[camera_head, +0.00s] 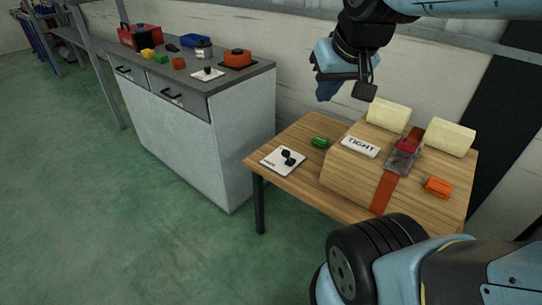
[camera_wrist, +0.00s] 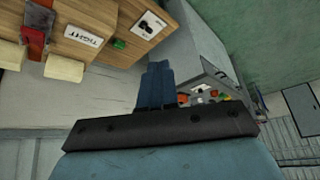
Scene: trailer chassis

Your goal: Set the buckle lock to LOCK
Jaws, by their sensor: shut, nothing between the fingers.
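A buckle with a red top and a grey body (camera_head: 403,158) sits on an orange-red strap (camera_head: 384,192) across a wooden block on the table. It also shows at the upper left edge of the wrist view (camera_wrist: 36,36). A white plate with a black lever-like part (camera_head: 285,158) lies on the table left of the block; its lettering is too small to read. I cannot tell which setting the lock has. My gripper (camera_head: 326,92) is shut and empty, raised above and left of the block, apart from everything. Its blue fingers are together in the wrist view (camera_wrist: 155,84).
A grey cabinet (camera_head: 205,140) with small items stands left. The wall is close behind.

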